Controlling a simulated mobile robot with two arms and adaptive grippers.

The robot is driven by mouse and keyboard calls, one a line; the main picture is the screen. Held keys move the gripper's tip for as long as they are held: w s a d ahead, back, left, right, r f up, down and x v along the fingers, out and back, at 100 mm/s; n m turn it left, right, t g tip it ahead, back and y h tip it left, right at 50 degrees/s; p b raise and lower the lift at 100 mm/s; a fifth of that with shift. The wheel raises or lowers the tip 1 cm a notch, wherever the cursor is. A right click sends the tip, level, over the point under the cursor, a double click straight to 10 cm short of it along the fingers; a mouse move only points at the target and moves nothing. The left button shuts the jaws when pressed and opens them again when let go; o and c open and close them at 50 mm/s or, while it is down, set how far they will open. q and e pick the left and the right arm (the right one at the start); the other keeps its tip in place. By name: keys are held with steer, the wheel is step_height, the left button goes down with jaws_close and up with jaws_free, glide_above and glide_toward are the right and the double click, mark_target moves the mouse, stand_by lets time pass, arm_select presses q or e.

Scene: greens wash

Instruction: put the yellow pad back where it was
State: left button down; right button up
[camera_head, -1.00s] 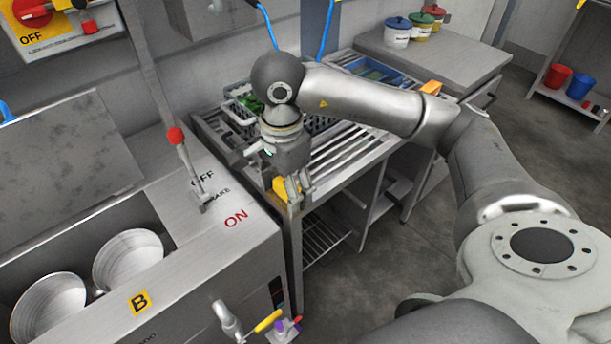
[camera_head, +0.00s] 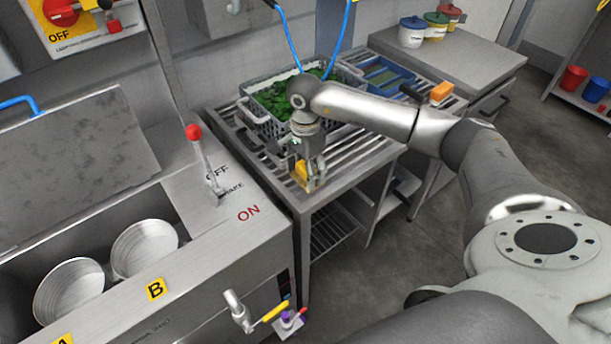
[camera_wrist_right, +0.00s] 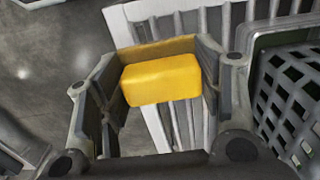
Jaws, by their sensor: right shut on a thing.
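The yellow pad (camera_wrist_right: 162,80) is a small block between the two fingers of my right gripper (camera_wrist_right: 160,90) in the right wrist view. In the head view my right gripper (camera_head: 309,175) is shut on the pad (camera_head: 303,172) at the near left corner of the slatted steel table (camera_head: 262,160). Whether the pad touches the table cannot be told. My left gripper is not in view.
A grey crate of green leaves (camera_head: 258,115) stands just behind the gripper on the slatted table. A blue tray (camera_head: 385,74) and an orange block (camera_head: 441,92) are farther right. The washer with an ON/OFF lever (camera_head: 205,165) stands left.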

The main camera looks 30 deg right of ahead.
mark_target(305, 177)
step_height(305, 177, down, 2)
steer(key=shift+f+p, duration=0.2)
steer(key=shift+p, duration=0.45)
steer(key=shift+w+f, duration=0.1)
steer(key=shift+f, duration=0.2)
steer(key=shift+f, duration=0.15)
steer(key=shift+f+b, duration=0.15)
steer(key=shift+b, duration=0.2)
steer(key=o, duration=1)
